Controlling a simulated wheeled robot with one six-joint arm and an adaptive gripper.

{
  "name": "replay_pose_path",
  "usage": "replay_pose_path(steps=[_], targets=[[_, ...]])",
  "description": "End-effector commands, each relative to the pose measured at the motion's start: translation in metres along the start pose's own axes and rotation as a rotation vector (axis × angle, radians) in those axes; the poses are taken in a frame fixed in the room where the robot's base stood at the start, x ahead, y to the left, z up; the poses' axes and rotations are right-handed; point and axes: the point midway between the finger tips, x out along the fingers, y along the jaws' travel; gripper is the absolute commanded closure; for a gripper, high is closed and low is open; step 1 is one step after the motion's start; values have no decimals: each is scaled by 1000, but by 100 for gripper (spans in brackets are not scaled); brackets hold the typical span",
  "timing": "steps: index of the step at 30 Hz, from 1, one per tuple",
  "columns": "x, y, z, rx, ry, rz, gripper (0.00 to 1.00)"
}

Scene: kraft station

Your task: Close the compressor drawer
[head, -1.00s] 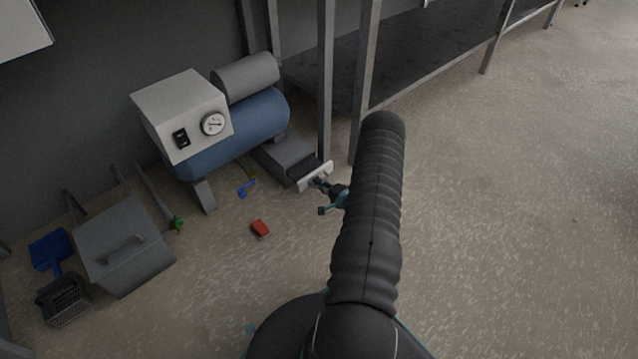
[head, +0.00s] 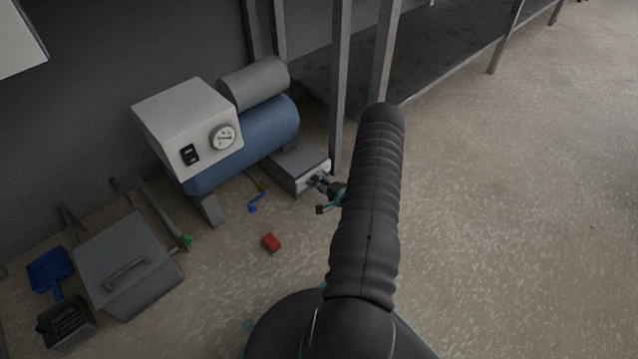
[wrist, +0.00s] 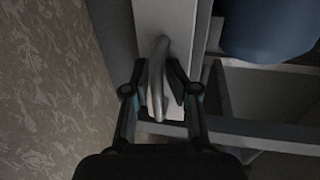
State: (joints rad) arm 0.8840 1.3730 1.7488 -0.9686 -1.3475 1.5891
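The blue compressor (head: 245,140) with its pale control box (head: 188,125) stands against the back wall. Its drawer sits in the low grey housing (head: 290,163) at the right end. The drawer's pale front (head: 308,180) is at the housing's edge, with no dark interior showing. In the wrist view, the front (wrist: 175,20) carries a curved grey handle (wrist: 157,75). My gripper (wrist: 157,72) has its fingers close in on both sides of this handle, seemingly shut on it. In the head view, my gripper (head: 320,184) is at the drawer front, partly hidden by my arm.
A red block (head: 270,243) and a small blue item (head: 256,203) lie on the floor in front. A grey lidded bin (head: 130,265), blue dustpan (head: 50,270) and dark basket (head: 67,322) are at left. Shelf posts (head: 340,90) stand close behind the drawer. The right floor is clear.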

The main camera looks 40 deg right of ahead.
Motion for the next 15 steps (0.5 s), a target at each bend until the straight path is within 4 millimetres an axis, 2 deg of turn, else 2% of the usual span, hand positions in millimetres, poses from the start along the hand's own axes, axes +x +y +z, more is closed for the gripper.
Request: replay_pose_path(steps=[15], targets=[[-3,2,-2,3,3,3,78]])
